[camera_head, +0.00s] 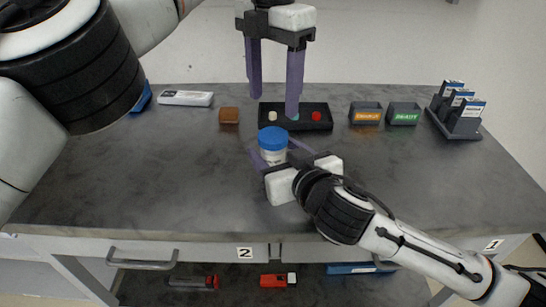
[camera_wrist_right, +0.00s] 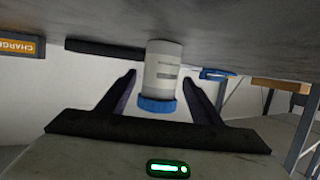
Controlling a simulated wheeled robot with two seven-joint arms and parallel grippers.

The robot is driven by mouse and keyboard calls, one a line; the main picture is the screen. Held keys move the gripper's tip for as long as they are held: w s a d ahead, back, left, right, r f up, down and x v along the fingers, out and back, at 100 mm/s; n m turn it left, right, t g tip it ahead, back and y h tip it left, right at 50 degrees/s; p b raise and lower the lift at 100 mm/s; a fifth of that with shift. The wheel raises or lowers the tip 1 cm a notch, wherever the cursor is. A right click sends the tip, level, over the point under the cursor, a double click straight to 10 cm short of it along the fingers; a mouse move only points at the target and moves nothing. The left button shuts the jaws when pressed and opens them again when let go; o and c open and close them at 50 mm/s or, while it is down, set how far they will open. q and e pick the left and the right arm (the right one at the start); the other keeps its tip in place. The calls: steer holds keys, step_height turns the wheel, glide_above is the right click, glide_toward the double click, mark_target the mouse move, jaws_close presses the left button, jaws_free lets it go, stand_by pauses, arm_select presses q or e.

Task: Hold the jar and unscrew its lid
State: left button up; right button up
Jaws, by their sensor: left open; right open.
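The jar (camera_head: 273,155) is white with a blue lid (camera_head: 272,138) and stands upright on the grey tabletop, near its middle. The lid is on the jar. My right gripper (camera_head: 283,151) is open, with its fingers on either side of the jar. In the right wrist view the jar (camera_wrist_right: 163,68) and its lid (camera_wrist_right: 156,105) appear upside down between the two open fingers (camera_wrist_right: 160,88), with gaps on both sides.
Behind the jar lies a black panel (camera_head: 318,118) with coloured buttons. Around it are a brown block (camera_head: 229,115), a white device (camera_head: 186,98), an orange-labelled bin (camera_head: 366,113), a green-labelled bin (camera_head: 404,114) and a card rack (camera_head: 462,125). The front left tabletop is clear.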

steer(key=shift+w+a+f, duration=0.2)
steer(key=shift+w+a, duration=0.05)
steer(key=shift+w, duration=0.4)
